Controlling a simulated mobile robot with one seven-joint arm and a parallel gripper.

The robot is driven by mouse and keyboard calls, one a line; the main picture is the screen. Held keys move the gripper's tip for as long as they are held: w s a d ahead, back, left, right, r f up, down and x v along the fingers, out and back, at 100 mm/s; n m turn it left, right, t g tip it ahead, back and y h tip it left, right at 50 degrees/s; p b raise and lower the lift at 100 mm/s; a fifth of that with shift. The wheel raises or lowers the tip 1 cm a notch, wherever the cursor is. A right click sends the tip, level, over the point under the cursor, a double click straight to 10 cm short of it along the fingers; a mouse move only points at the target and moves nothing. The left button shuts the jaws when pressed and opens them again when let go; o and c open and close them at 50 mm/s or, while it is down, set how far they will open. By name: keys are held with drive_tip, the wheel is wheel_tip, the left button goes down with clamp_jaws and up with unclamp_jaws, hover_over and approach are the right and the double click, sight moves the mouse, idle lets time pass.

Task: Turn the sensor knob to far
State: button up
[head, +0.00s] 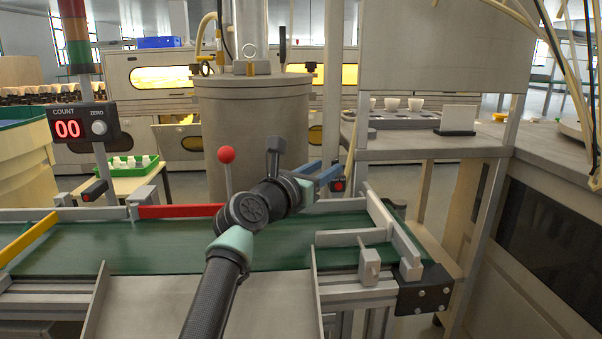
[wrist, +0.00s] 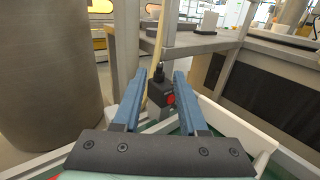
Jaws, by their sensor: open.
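A dark sensor box (wrist: 160,94) with a red face stands beyond my gripper in the wrist view. A small black knob (wrist: 158,73) sits on its top. My gripper (wrist: 160,77) is open and empty, with one blue finger on each side of the box in that picture. I cannot tell how far the fingertips are from the knob. In the head view the sensor box (head: 338,185) shows at the far edge of the conveyor, just under the fingers of my gripper (head: 329,170). The knob is not clear there, and its setting cannot be read.
A green conveyor belt (head: 160,247) with raised rails runs below my arm. A red-ball lever (head: 227,156) stands left of my wrist. A second dark sensor box (head: 95,190) is at far left, below a counter display (head: 82,127) reading 00. A grey drum (head: 255,125) stands behind.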

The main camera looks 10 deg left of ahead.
drive_tip(key=p+v, duration=0.3)
drive_tip(key=v, duration=0.4)
drive_tip(key=shift+s+a, duration=0.1)
drive_tip(key=shift+s, duration=0.2)
